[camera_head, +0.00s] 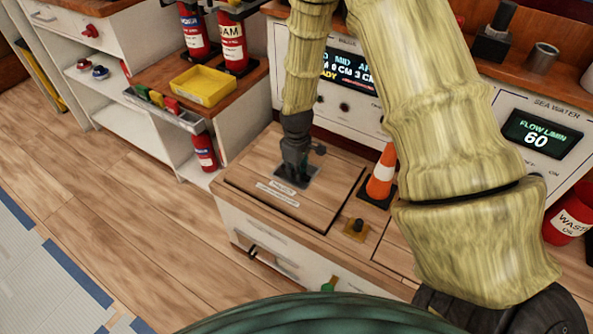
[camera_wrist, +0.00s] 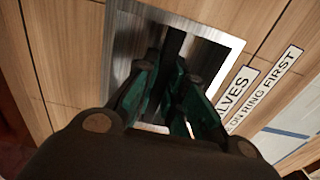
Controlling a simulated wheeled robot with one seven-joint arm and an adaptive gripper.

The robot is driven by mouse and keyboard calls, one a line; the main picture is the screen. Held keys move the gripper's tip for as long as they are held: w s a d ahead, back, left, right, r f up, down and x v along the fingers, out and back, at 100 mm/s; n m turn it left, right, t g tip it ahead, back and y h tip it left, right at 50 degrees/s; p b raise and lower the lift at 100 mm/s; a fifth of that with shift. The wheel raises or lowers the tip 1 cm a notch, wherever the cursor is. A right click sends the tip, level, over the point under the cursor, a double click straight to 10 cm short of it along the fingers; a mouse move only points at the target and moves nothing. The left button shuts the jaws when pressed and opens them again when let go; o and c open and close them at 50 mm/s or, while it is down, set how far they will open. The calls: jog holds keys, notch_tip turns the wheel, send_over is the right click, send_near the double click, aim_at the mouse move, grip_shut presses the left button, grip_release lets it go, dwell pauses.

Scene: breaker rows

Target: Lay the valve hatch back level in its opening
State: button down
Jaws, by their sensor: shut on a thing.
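The valve hatch (camera_head: 325,190) is a wooden panel in the top of a low cabinet, with two white labels near its front edge. It looks flat or nearly so; a dark gap shows along its right and front edges, and I cannot tell if it is flush. A metal recess plate (camera_wrist: 120,40) is set in it. My gripper (camera_head: 293,170) points down at this plate and is shut on the hatch's ring, which my fingers mostly hide. In the wrist view my gripper (camera_wrist: 176,100) is inside the metal frame, around a dark piece. Labels (camera_wrist: 238,95) show beside it.
An orange cone (camera_head: 382,175) stands right of the hatch, close to my arm. A small yellow-based knob (camera_head: 356,228) sits in front of it. A yellow tray (camera_head: 204,85) and extinguishers (camera_head: 232,42) are on the left. A display panel (camera_head: 350,75) stands behind. Floor is free at lower left.

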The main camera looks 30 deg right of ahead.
jog(key=shift+f, duration=0.65)
jog(key=c, duration=1.4)
grip_release()
jog(key=shift+f, duration=0.1)
notch_tip(320, 180, up, 12)
jog(key=shift+r, duration=0.1)
